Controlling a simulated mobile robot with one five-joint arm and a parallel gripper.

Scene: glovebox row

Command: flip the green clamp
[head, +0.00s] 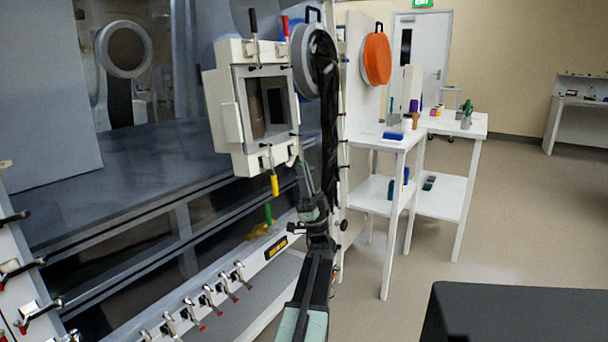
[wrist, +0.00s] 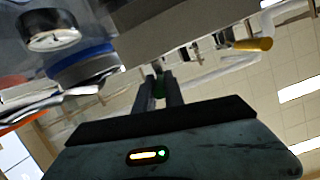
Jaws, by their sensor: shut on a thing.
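The green clamp handle (wrist: 159,88) shows as a small green patch between my fingertips in the wrist view. My gripper (wrist: 160,82) is shut on it, pointing up under the white port box. In the head view my gripper (head: 302,168) is at the lower right corner of that box (head: 229,125), right of the yellow clamp handle (head: 274,185). The fingers hide most of the green clamp there, so its pose is unclear. A green patch (head: 268,213) also shows lower left of my gripper; I cannot tell if it is a reflection.
Black (head: 253,22) and red (head: 285,25) clamp handles stand up on top of the box. A black sleeve (head: 327,120) hangs close right of my gripper. A rail with several red-tipped toggles (head: 208,297) runs below.

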